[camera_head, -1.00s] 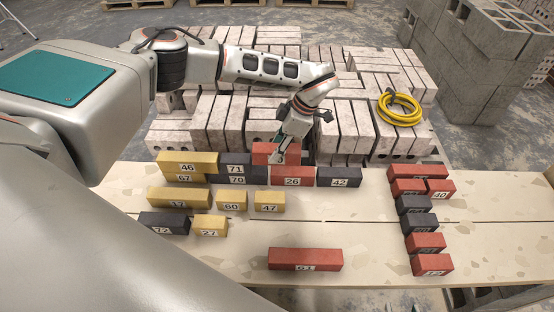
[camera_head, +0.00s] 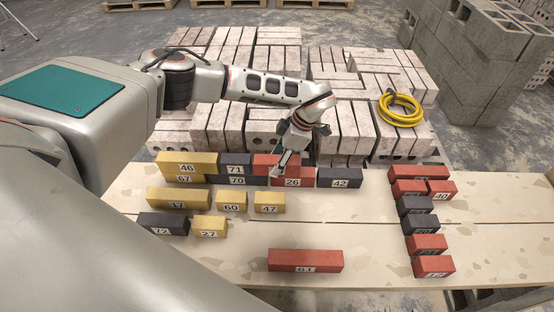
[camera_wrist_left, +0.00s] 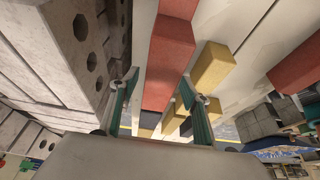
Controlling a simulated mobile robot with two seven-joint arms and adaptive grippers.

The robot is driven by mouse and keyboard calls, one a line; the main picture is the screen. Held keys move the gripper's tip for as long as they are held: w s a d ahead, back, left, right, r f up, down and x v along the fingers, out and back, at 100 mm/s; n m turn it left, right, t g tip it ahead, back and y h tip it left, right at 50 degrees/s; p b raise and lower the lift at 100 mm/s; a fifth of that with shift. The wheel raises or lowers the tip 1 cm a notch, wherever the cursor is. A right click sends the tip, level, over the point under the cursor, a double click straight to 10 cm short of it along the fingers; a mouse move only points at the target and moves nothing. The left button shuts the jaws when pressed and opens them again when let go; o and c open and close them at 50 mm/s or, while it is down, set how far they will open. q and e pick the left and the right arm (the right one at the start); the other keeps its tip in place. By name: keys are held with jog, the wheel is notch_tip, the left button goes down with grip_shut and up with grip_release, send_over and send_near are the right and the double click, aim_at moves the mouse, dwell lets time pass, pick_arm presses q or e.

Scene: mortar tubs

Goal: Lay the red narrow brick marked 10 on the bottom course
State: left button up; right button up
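The bottom course stands along the far plank edge: yellow 67 (camera_head: 184,179), dark 70 (camera_head: 237,180), red 26 (camera_head: 305,177), dark 42 (camera_head: 340,178). Above lie yellow 46 (camera_head: 187,161) and dark 71 (camera_head: 235,160). My left gripper (camera_head: 277,171) is shut on a red brick (camera_head: 263,160), level with the upper course right of 71, over the joint of 70 and 26. Its label is hidden by a finger; full contact below cannot be told. It also shows between the fingers in the left wrist view (camera_wrist_left: 165,62). I cannot read a 10 on any brick. My right gripper is out of view.
A long red brick (camera_head: 305,257) lies at the front. Yellow bricks 60 (camera_head: 231,199) and 47 (camera_head: 269,200) lie before the wall. Red and dark bricks line the right, including one reading like 40 (camera_head: 440,187). The plank's middle is clear. White bricks (camera_head: 337,110) stand behind.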

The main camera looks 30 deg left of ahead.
pick_arm(q)
jog(key=shift+r, duration=0.15)
jog(key=v, duration=1.2)
dwell(0.4)
